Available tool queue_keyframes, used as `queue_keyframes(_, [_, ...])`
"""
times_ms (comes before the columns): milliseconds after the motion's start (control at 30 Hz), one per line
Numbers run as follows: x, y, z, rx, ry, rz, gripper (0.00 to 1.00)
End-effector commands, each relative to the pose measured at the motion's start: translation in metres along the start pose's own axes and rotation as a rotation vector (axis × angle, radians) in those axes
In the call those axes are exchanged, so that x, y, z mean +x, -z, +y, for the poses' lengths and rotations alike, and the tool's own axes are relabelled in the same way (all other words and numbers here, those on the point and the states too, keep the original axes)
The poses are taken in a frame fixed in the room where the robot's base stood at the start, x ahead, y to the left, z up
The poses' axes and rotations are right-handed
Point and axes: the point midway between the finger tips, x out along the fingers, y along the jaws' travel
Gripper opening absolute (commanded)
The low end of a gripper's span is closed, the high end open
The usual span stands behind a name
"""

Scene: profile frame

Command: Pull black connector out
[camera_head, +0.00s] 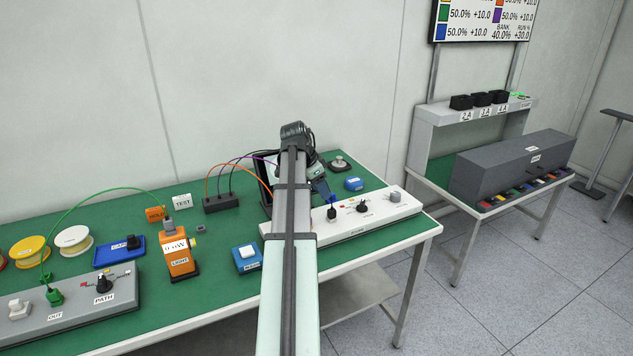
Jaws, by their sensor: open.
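A small dark connector (332,213) stands upright on the white panel box (390,214), left of a black knob (362,206). My gripper (327,197), with blue fingers, reaches down from the arm just above this connector. It is open; whether the fingers are around the connector or only above it is too small to tell. My arm hides the left part of the white box. Another black piece (133,242) sits on the blue card tray (112,254) at the left.
A black block (220,203) with several coloured wires stands left of my arm. An orange meter (178,256) and a blue box with a white button (247,258) are nearby. A blue item (354,184) lies behind the white box. The green table's (222,283) right edge is close.

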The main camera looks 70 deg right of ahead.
Motion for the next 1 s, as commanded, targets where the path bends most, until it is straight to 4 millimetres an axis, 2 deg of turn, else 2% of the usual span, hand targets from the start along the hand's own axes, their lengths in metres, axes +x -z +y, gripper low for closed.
queue_keyframes(300, [0.053, 0.0, 0.001, -0.001, -0.001, 0.0, 0.51])
queue_keyframes(600, [0.091, 0.0, 0.0, -0.001, -0.001, 0.0, 0.51])
queue_keyframes(800, [0.103, 0.0, 0.0, -0.001, 0.0, 0.0, 0.51])
queue_keyframes(1000, [0.105, 0.0, 0.0, -0.001, 0.001, 0.001, 0.51])
